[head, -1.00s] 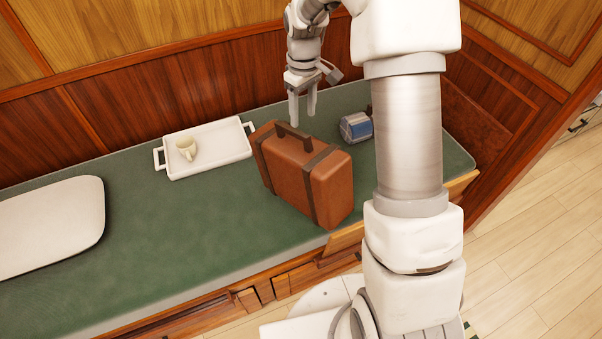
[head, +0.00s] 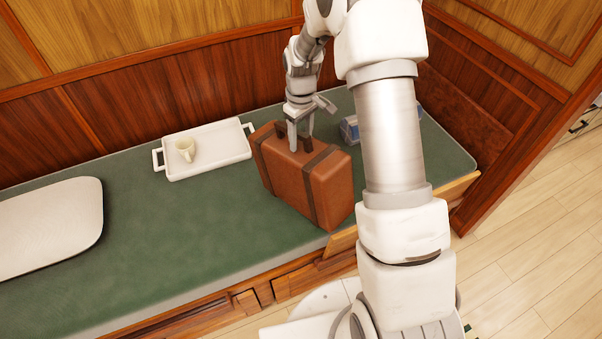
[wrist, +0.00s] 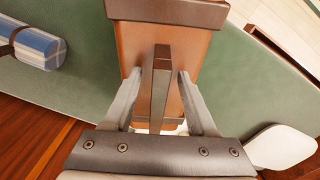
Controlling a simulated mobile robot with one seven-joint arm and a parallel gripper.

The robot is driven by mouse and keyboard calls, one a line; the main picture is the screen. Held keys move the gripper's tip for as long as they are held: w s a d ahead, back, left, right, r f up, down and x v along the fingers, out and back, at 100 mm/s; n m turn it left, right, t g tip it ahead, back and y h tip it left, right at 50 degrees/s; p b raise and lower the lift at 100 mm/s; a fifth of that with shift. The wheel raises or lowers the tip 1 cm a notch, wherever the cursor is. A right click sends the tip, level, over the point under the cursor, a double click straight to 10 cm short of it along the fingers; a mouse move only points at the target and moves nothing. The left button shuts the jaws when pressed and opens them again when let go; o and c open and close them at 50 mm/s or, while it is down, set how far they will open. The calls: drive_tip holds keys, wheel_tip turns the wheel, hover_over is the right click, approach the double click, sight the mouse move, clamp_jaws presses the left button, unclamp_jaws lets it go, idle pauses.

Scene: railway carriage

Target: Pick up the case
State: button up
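The brown case (head: 330,190) stands upright on the green bench, with dark straps and a dark handle on top. It also shows in the wrist view (wrist: 130,48). My gripper (head: 301,146) is down at the top of the case, at its handle. In the wrist view, my gripper (wrist: 160,76) is open, with one finger on each side of the dark handle (wrist: 160,88). A gap shows between the handle and each finger. The handle is partly hidden by the fingers in the head view.
A white tray (head: 228,150) with a cream mug (head: 185,149) lies left of the case. A blue roll (head: 349,129) lies to its right, also in the wrist view (wrist: 36,48). A white cushion (head: 50,225) lies far left. A wood-panelled wall (head: 120,120) stands behind the bench.

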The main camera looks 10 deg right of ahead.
clamp_jaws()
idle(1.2)
drive_tip(key=shift+w+r, duration=0.1)
drive_tip(key=shift+r, duration=0.05)
